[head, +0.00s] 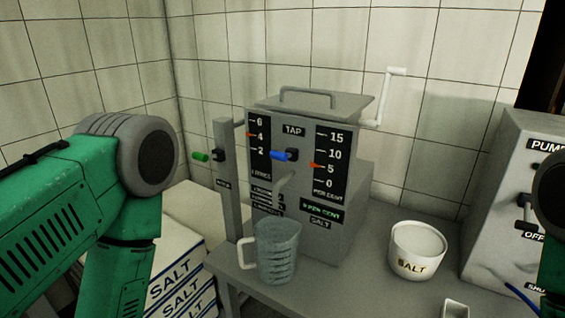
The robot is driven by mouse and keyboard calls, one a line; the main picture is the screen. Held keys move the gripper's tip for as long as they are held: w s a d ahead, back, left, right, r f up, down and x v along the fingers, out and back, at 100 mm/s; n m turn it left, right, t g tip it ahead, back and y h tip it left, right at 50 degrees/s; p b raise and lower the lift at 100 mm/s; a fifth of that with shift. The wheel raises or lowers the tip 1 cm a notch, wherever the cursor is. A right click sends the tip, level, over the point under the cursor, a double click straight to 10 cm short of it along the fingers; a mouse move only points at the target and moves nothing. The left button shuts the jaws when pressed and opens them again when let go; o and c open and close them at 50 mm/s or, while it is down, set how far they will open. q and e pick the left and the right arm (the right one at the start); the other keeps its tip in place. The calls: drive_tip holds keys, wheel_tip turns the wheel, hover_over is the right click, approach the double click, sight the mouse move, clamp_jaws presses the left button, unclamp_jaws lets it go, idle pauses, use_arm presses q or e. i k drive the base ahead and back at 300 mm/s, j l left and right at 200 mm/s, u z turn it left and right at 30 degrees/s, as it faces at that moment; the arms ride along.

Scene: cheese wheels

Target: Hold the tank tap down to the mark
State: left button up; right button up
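The grey tank (330,225) stands on the bench, with a blue-handled tap (279,155) on its front under a TAP label. The blue handle sticks out sideways to the left. A spout (284,184) is below it. A clear grey measuring jug (277,262) with a handle stands upright below the spout. The left scale (259,150) has a red pointer near 4; the right scale (332,162) has one near 5. My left arm comes in from the left and bends down out of frame. My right arm shows only at the right edge. Neither gripper is visible.
A pump box (515,200) with a lever is at the far right. Salt boxes (178,285) are stacked at lower left. A crank (388,95) rises behind the tank.

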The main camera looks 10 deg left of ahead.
sight(283, 155)
drive_tip(key=u, duration=1.6)
drive_tip(key=k+l, duration=0.4)
drive_tip(key=l, duration=0.15)
